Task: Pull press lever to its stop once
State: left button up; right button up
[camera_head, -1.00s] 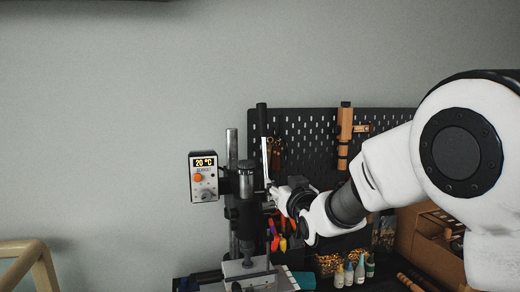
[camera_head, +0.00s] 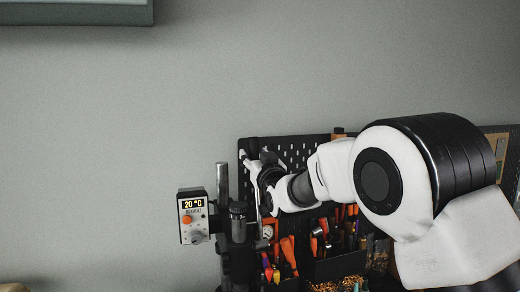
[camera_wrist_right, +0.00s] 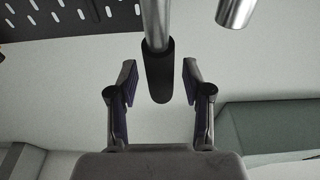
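The press lever stands upright beside the press head (camera_head: 238,218), its black grip (camera_head: 251,147) uppermost in the head view. In the right wrist view, the lever's metal rod (camera_wrist_right: 156,22) ends in the black grip (camera_wrist_right: 159,72). My right gripper (camera_head: 256,172) is at the lever, partly covering it in the head view. In the wrist view the right gripper (camera_wrist_right: 158,83) is open, its fingers on either side of the grip with a visible gap at each side. My left gripper is not in view.
A control box (camera_head: 193,216) reading 20 °C is on the press's left, by the metal post (camera_head: 222,183). A black pegboard (camera_head: 300,148) with hanging tools stands behind my right arm. Bare wall fills the left side.

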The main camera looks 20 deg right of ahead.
jog(key=shift+s, duration=0.15)
grip_shut()
jog(key=shift+f, duration=0.15)
jog(key=shift+s+b, duration=0.1)
jog(key=shift+b, duration=0.3)
jog(key=s+b, duration=0.4)
jog(key=s, duration=0.3)
jog(key=shift+s+d+r, duration=0.15)
jog(key=shift+r, duration=0.3)
